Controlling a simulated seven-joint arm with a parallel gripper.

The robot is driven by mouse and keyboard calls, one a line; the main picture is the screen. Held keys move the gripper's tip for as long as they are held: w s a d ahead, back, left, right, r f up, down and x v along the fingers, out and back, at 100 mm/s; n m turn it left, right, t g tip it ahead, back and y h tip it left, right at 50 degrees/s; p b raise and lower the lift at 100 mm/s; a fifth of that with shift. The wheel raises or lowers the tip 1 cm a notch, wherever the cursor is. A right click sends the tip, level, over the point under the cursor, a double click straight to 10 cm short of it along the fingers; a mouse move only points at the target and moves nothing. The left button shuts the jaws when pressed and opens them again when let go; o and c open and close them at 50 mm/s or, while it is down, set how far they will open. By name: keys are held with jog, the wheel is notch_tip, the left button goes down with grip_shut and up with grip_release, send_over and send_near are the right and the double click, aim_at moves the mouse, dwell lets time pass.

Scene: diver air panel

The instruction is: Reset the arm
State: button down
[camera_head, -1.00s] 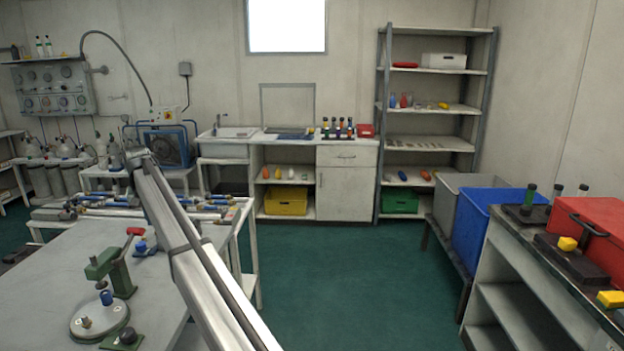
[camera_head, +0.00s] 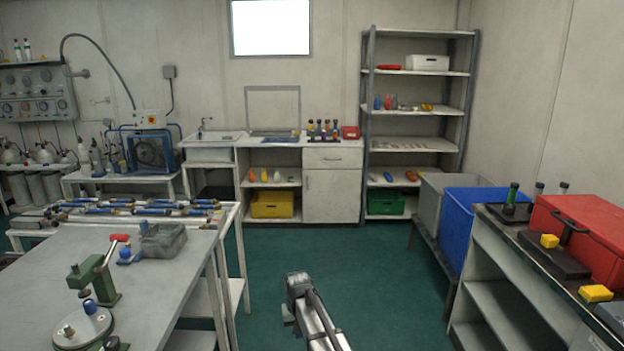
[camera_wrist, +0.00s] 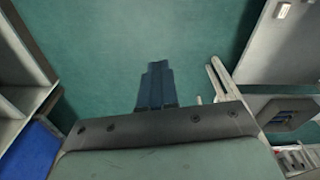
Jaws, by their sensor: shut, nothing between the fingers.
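My gripper (camera_wrist: 157,68) shows in the wrist view with its two dark fingers together and nothing between them. They point at bare green floor. In the head view the end of my arm (camera_head: 300,288) hangs over the open floor, right of the grey table (camera_head: 150,265) and left of the bench with the red case. The fingers are hard to make out there. My gripper touches nothing that I can see.
The grey table bears a green press (camera_head: 98,278) and a grey block (camera_head: 163,242). At right stand a blue bin (camera_head: 470,225) and a bench with a red case (camera_head: 585,228). Shelves (camera_head: 415,145) stand at the back. The green floor (camera_head: 345,255) between is clear.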

jog(key=s+d+f+m, duration=0.1)
jog(key=s+d+f, duration=0.4)
jog(key=s+d, duration=0.6)
jog(key=s+d+f+m, duration=0.1)
jog(key=s+d+f, duration=0.4)
jog(key=s+d, duration=0.55)
jog(key=s+f+g, duration=0.3)
jog(key=s+f, duration=0.7)
jog(key=s, duration=0.5)
jog(key=s+f+g, duration=0.4)
jog(key=s+f, duration=0.6)
jog(key=s, duration=0.5)
jog(key=shift+f+g, duration=0.3)
jog(key=shift+f, duration=0.1)
jog(key=c, duration=1.8)
grip_release()
